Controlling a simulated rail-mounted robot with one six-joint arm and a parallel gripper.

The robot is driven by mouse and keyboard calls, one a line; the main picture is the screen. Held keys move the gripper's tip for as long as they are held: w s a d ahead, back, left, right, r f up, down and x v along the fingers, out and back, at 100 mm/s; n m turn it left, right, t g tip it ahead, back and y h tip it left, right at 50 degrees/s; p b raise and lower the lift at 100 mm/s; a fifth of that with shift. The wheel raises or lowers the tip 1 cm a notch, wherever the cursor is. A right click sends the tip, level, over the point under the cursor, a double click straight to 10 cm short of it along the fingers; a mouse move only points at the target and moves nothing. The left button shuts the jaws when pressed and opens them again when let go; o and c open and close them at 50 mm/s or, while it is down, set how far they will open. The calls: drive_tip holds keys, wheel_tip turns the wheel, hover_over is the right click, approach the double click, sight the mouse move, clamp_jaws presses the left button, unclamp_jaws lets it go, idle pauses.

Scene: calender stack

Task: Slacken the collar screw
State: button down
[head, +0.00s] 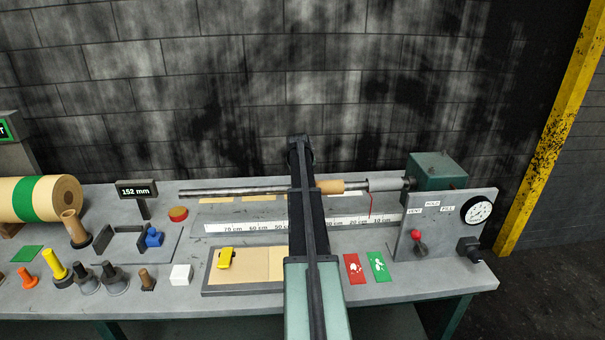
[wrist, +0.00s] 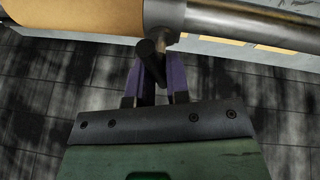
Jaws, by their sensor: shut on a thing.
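The collar (wrist: 165,14) is a grey ring around the bare steel shaft (wrist: 245,27), against the end of a tan core (wrist: 75,15). The collar screw (wrist: 150,58) has a dark lever-like handle that sticks out from the collar toward my gripper (wrist: 156,80). My gripper's two purple fingers are closed about this handle, one on each side. In the head view the shaft (head: 235,192) and part of the tan core (head: 328,187) show, but my arm hides the collar, the screw and my gripper.
A ruler strip (head: 255,227) lies below the shaft. A gauge panel (head: 447,228) with a red-knobbed lever stands at the right. A tray (head: 205,283) with a yellow item, a white block (head: 181,274) and several knobbed tools stand at the front left. A display (head: 136,191) reads 152 mm.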

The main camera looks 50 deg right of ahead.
drive_tip(key=n+t, duration=0.1)
drive_tip(key=n, duration=0.1)
drive_tip(key=n+y, duration=0.1)
drive_tip(key=n, duration=0.2)
drive_tip(key=shift+t+y, duration=0.3)
drive_tip(key=shift+t, duration=0.1)
drive_tip(key=shift+n, duration=0.4)
drive_tip(key=c, duration=1.2)
unclamp_jaws()
drive_tip(key=shift+o, duration=0.2)
drive_tip(key=p+v, duration=0.9)
drive_tip(key=v, duration=0.1)
drive_tip(key=shift+s+a+r+p, duration=0.1)
drive_tip(key=shift+s+r+p, duration=0.05)
drive_tip(key=shift+r+p, duration=0.25)
